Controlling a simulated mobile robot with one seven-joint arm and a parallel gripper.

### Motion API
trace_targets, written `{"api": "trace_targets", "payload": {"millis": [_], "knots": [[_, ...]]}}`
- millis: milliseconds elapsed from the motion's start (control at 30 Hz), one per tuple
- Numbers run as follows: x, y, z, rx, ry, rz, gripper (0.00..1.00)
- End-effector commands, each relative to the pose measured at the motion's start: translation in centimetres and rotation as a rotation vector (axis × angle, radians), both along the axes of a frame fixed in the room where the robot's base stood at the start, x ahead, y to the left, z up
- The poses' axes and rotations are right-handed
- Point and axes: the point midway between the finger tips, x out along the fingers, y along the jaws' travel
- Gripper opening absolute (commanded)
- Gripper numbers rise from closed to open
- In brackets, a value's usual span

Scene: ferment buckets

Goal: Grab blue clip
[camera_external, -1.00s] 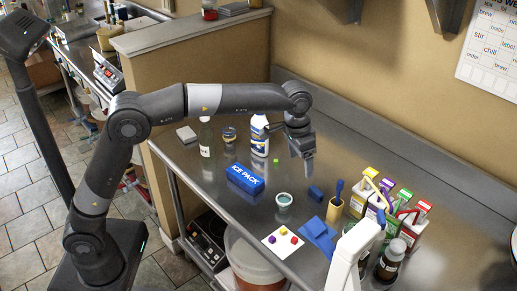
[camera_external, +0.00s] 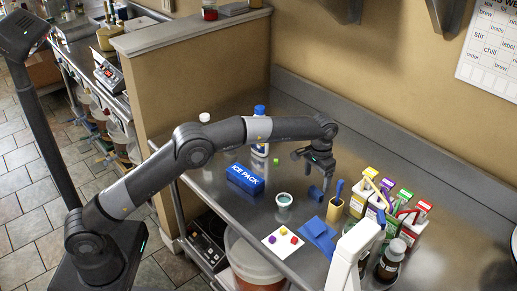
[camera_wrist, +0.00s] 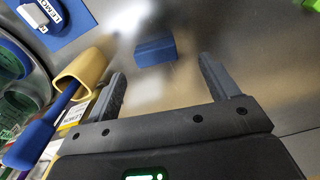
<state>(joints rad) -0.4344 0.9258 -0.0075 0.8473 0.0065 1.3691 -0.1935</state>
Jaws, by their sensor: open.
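The blue clip (camera_external: 315,194) is a small dark blue block on the steel counter, left of the tan utensil cup. It also shows in the wrist view (camera_wrist: 155,51), lying beyond and roughly between my fingers. My gripper (camera_wrist: 161,72) is open and empty, its two grey fingers apart and pointing down toward the clip. In the external view my gripper (camera_external: 325,182) hangs just above and behind the clip. Any gap between fingertips and clip is hard to judge.
The tan cup (camera_external: 334,211) with a blue-handled utensil stands close right of the clip. Several cartons (camera_external: 377,201) stand further right.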

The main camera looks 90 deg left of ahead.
Motion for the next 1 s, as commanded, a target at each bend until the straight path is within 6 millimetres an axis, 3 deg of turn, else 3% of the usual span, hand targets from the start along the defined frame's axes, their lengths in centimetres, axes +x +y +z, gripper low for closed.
{"api": "trace_targets", "payload": {"millis": [267, 533, 767, 1000], "knots": [[0.1, -0.2, -2.0, -0.001, 0.002, -0.001, 0.80], [0.4, -0.5, -5.7, -0.001, 0.002, -0.001, 0.80], [0.4, -0.5, -6.2, 0.000, -0.001, -0.001, 0.80], [0.4, -0.5, -6.1, 0.000, -0.001, -0.001, 0.63]]}}
